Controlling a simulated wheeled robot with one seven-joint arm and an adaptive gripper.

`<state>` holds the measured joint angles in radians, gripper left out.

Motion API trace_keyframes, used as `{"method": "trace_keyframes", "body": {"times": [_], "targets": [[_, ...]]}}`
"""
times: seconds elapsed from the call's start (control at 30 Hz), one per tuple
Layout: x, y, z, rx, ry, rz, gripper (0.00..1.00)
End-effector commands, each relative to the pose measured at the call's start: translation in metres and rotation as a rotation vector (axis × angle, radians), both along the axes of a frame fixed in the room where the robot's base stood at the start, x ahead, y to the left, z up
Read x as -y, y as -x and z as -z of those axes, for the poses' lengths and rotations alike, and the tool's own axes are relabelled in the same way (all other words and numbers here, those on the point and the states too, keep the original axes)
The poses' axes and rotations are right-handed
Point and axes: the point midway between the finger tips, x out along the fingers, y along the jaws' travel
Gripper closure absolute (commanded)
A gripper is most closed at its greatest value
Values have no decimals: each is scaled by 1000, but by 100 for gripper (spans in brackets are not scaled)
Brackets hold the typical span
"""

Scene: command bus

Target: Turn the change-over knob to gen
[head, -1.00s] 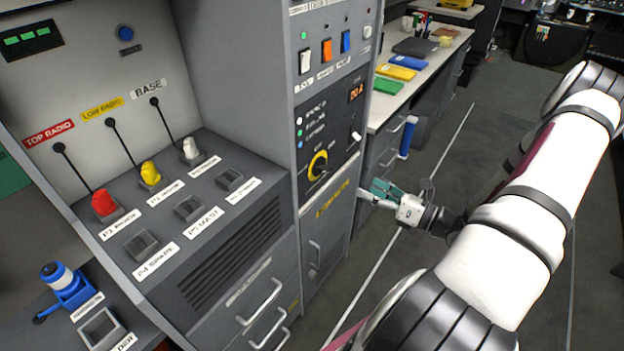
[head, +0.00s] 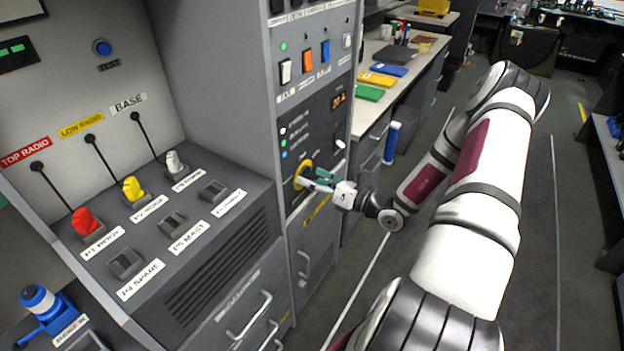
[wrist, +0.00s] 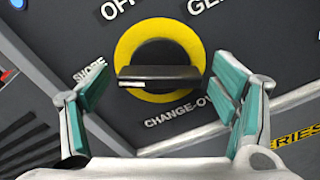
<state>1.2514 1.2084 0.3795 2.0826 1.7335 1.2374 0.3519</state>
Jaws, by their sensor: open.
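The change-over knob (wrist: 160,76) is a black bar on a yellow ring (wrist: 190,38) in the wrist view. The bar lies level in the picture, with a pale mark at its left end, which points toward the SHORE label (wrist: 90,76). OFF shows above the ring and part of GEN at upper right. My gripper (wrist: 160,95) is open, its teal finger pads on either side of the knob, and no contact is visible. In the head view my gripper (head: 318,180) is at the yellow ring (head: 303,174) on the grey panel and partly covers the knob.
Rocker switches (head: 307,61) sit above the knob on the same cabinet. A drawer handle (head: 304,265) sticks out below. Red, yellow and white plugs (head: 133,189) stand on the console at left. A worktop (head: 372,105) lies behind my gripper.

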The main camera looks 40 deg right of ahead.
Motion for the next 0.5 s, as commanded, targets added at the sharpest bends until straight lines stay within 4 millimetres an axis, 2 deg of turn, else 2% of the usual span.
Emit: {"method": "trace_keyframes", "body": {"times": [0.3, 0.5], "targets": [[-1, -2, 0, 0, 0, 1, 20], [-1, -2, 0, 0, 0, 0, 65]]}}
